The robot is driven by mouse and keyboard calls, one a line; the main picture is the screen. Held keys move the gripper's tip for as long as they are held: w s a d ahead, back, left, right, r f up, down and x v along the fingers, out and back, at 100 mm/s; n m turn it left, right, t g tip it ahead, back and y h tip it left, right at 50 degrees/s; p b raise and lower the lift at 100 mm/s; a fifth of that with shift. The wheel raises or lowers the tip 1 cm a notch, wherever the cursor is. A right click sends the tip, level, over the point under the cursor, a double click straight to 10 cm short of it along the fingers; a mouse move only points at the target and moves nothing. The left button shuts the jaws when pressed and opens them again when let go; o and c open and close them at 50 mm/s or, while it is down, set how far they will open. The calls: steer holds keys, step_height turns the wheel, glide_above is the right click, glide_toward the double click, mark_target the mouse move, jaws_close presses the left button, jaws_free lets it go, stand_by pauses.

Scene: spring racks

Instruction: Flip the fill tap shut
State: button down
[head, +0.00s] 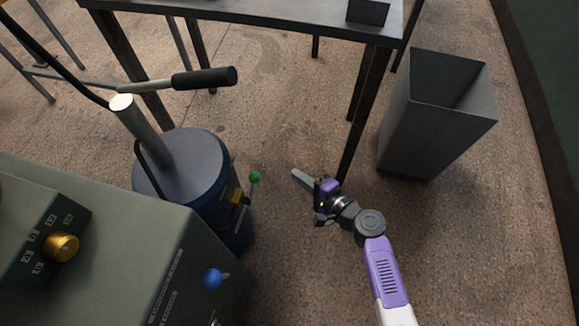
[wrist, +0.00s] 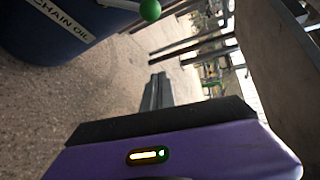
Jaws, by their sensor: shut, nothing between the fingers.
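A blue drum (head: 190,165) stands left of centre in the head view. On its right side is a tap with a brass-coloured body (head: 237,196) and a lever ending in a green ball (head: 255,177). I take this as the fill tap. In the wrist view the green ball (wrist: 150,10) is at the top edge, beside the drum (wrist: 60,25) labelled CHAIN OIL; the tap body is out of that view. My gripper (head: 298,177) is shut and empty, a little right of the green ball and apart from it. Its closed fingers (wrist: 158,92) show in the wrist view.
A hand pump lever (head: 205,78) rises above the drum. A green-grey cabinet (head: 130,255) with a yellow knob (head: 62,247) and a blue knob (head: 213,279) is at lower left. A table (head: 270,15) stands behind, and a grey bin (head: 425,135) stands right. Floor between drum and gripper is clear.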

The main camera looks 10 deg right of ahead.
steer(key=shift+s+a+f+m+g+y, duration=0.1)
steer(key=shift+s+a+m+g+y, duration=0.15)
steer(key=shift+s+y, duration=0.25)
steer(key=shift+s+a+f+m+g+y, duration=0.1)
steer(key=shift+s+a+m+y, duration=0.05)
steer(key=shift+s+m+y, duration=0.3)
steer(key=shift+w, duration=0.15)
steer(key=b+x, duration=0.3)
steer(key=x, duration=0.7)
steer(key=s, duration=0.1)
steer(key=s+a+r+p, duration=0.2)
steer(key=shift+s, duration=0.15)
steer(key=shift+b, duration=0.6)
